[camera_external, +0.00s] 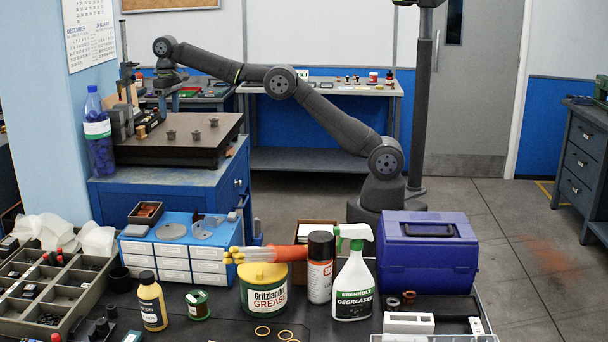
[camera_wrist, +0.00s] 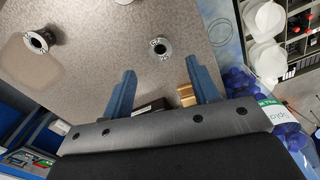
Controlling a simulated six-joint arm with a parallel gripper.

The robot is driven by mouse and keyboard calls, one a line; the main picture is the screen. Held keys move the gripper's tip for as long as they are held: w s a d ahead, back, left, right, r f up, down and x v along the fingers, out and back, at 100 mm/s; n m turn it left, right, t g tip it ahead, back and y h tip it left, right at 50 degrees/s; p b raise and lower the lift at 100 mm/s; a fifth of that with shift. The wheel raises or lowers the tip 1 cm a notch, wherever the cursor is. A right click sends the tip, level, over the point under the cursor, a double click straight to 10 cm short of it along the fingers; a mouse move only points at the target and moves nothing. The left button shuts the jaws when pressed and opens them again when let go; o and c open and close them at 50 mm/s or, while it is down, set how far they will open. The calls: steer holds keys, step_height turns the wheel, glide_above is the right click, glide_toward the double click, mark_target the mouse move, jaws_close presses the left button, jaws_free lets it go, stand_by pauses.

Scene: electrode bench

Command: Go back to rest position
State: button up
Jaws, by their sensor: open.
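My gripper (camera_external: 170,94) is at the end of my arm, stretched out to the left over the back edge of a dark flat plate (camera_external: 142,152). In the wrist view its two blue fingers (camera_wrist: 160,68) are apart with nothing held between them. The speckled plate (camera_wrist: 110,45) lies below. Small round dark pegs (camera_external: 171,135) stand on the plate. In the wrist view, one ringed peg (camera_wrist: 161,48) shows just beyond the fingertips and another (camera_wrist: 39,40) is at the upper left. The fingers look apart from both.
A blue-capped bottle (camera_external: 98,135) and grey blocks (camera_external: 122,124) stand at the plate's left. A back bench (camera_external: 330,88) holds small items. The front bench is crowded with a spray bottle (camera_external: 354,280), grease tin (camera_external: 264,290) and blue case (camera_external: 428,255). Floor at right is clear.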

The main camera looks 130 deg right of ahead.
step_height(320, 180, down, 7)
step_height(320, 180, up, 4)
steer(key=shift+f, duration=0.15)
steer(key=s+d+r, duration=0.3)
steer(key=s+r, duration=0.4)
steer(key=s, duration=0.4)
steer(key=w+a+f+n, duration=0.1)
steer(key=w+a, duration=0.2)
steer(key=w, duration=0.1)
steer(key=w+a+f+n, duration=0.1)
steer(key=w+a+f, duration=0.1)
steer(key=w+a, duration=0.2)
steer(key=w+a+f+n, duration=0.1)
steer(key=w+a+f, duration=0.1)
steer(key=w+a, duration=0.1)
steer(key=shift+w+a+f, duration=0.1)
steer(key=shift+w+a, duration=0.25)
steer(key=shift+w, duration=0.5)
steer(key=w+a+f+n, duration=0.2)
steer(key=w+a+f, duration=0.2)
steer(key=a, duration=0.9)
steer(key=w+a+f+n, duration=0.3)
steer(key=w+a+f, duration=0.2)
steer(key=a, duration=0.9)
steer(key=w+a+f+n, duration=0.3)
steer(key=w+a+f, duration=0.2)
steer(key=a, duration=0.8)
steer(key=shift+w+a+f, duration=0.2)
steer(key=shift+w+f, duration=0.05)
steer(key=shift+w, duration=0.35)
